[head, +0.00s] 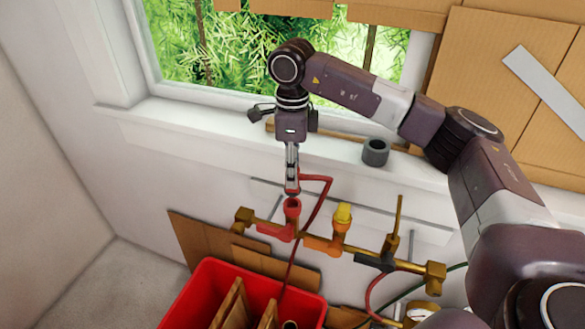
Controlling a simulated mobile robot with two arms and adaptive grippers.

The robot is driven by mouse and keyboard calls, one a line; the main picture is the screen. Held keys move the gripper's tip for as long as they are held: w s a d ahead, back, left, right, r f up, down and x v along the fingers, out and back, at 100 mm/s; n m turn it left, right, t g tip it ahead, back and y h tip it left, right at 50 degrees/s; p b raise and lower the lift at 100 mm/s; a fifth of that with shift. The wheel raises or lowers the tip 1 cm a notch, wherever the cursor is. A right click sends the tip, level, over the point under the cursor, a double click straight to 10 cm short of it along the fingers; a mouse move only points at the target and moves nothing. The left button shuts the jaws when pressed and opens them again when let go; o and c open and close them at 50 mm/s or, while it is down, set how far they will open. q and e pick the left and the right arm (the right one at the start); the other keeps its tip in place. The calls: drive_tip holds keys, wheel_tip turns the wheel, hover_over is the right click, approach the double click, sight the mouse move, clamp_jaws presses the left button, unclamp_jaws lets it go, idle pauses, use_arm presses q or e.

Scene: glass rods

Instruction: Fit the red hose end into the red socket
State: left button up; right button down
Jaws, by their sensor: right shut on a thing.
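My right gripper (292,188) points straight down and is shut on the red hose end. The end itself is mostly hidden by the fingers. The red socket (292,208) stands upright on the left part of the pipe, right under the fingertips. I cannot tell whether the hose end is inside the socket or just above it. My left gripper is not in view.
Right of the red socket are an orange fitting with a yellow top (343,213) and a dark fitting with a brass lever (392,243). A red crate (190,302) holding cardboard stands below. A grey ring (375,152) sits on the windowsill (200,122).

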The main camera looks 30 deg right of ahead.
drive_tip(key=shift+f+b, duration=0.8)
drive_tip(key=shift+f, duration=0.9)
drive_tip(key=shift+f+b, duration=0.6)
drive_tip(key=shift+f, duration=0.05)
drive_tip(key=c, duration=1.9)
unclamp_jaws()
drive_tip(key=shift+r, duration=0.1)
drive_tip(key=shift+c, duration=0.2)
drive_tip(key=shift+r, duration=0.1)
drive_tip(key=shift+r+p, duration=3.5)
drive_tip(key=shift+r, duration=1.9)
